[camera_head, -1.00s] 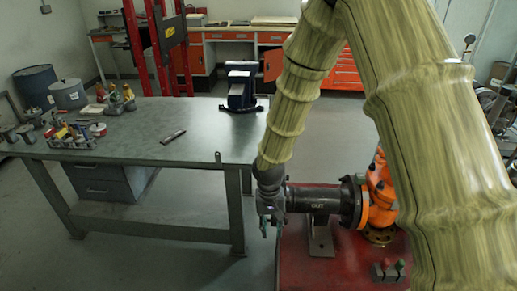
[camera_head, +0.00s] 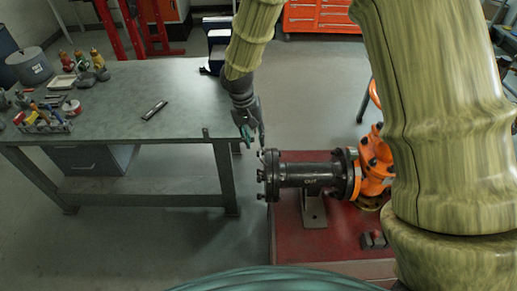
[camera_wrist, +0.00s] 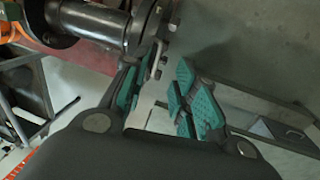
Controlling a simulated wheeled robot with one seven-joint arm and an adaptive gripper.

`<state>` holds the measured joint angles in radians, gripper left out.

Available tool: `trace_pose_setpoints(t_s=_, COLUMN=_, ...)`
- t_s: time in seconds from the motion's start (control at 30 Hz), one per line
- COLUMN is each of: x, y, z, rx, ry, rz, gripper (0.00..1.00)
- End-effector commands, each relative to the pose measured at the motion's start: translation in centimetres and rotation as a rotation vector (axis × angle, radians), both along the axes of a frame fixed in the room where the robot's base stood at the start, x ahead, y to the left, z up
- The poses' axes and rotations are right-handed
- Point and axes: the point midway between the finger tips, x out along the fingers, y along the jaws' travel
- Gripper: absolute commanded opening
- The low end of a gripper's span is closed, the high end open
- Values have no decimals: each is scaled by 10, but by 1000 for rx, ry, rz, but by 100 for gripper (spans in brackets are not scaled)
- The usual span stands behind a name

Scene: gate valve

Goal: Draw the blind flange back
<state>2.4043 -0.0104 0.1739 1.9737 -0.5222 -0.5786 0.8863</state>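The dark blind flange (camera_head: 271,175) is at the left end of a dark pipe spool (camera_head: 312,174), upright, with bolts around its rim. The spool's right end meets an orange valve body (camera_head: 374,170). My gripper (camera_head: 252,138) is just above and slightly left of the flange in the head view, fingers pointing down. In the wrist view the flange end (camera_wrist: 149,30) is at the top, beyond the fingertips. Whether a finger touches the flange bolts cannot be told.
The spool rests on a bracket (camera_head: 314,210) on a red stand (camera_head: 290,235). A grey workbench (camera_head: 180,105) with tools stands left, its corner near my gripper. Floor is clear between bench and stand. My arm hides part of the valve.

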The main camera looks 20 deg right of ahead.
Motion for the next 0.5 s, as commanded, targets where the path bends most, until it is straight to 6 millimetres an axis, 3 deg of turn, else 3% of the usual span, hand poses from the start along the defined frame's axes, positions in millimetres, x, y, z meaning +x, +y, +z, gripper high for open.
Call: trace_pose_setpoints(t_s=0.5, x=-4, y=-13, z=-57, rx=-1, ry=2, rz=-2, gripper=28)
